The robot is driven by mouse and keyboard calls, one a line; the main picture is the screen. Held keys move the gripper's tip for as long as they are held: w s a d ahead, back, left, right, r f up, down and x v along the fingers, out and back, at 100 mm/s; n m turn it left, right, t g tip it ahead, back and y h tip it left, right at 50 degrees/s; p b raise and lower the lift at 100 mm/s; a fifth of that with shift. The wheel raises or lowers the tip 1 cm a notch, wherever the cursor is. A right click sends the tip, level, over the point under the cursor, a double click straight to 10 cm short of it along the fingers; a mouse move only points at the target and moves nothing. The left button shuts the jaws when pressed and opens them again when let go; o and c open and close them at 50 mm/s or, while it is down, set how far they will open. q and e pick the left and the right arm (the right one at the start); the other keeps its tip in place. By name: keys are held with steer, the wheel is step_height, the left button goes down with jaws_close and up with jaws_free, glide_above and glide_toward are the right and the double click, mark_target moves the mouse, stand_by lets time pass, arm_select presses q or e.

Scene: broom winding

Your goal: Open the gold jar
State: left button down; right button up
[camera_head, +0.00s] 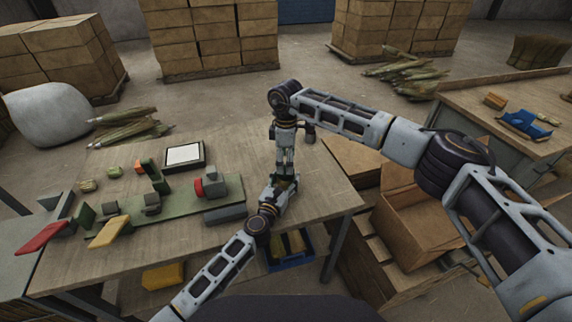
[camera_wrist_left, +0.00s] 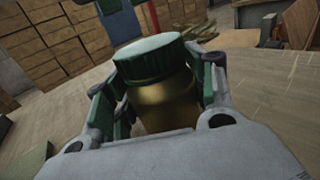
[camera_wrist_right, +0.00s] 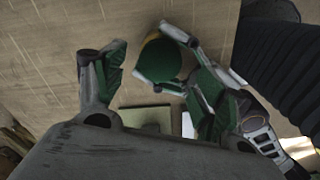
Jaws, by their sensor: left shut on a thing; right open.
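The gold jar (camera_wrist_left: 165,105) with a ridged green lid (camera_wrist_left: 152,60) stands upright between the fingers of my left gripper (camera_wrist_left: 158,82), which is shut on its body. The lid is on the jar and clear above the fingers. In the head view my left gripper (camera_head: 283,184) is over the table's right part, and the jar is mostly hidden there. My right gripper (camera_head: 286,168) points down from above the jar. In the right wrist view the green lid (camera_wrist_right: 159,61) shows ahead, between the spread fingers of my open right gripper (camera_wrist_right: 155,75).
The wooden table (camera_head: 330,190) carries a green fixture (camera_head: 180,205) with a red knob, a framed white panel (camera_head: 184,155) and small coloured blocks on the left. A blue bin (camera_head: 291,262) sits below the front edge. Open cardboard boxes (camera_head: 415,225) stand at the right.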

arm_select(q)
steer(key=shift+c, duration=2.2)
jaws_free()
steer(key=shift+s, duration=0.1)
steer(key=shift+v, duration=5.9)
steer(key=shift+a, duration=0.1)
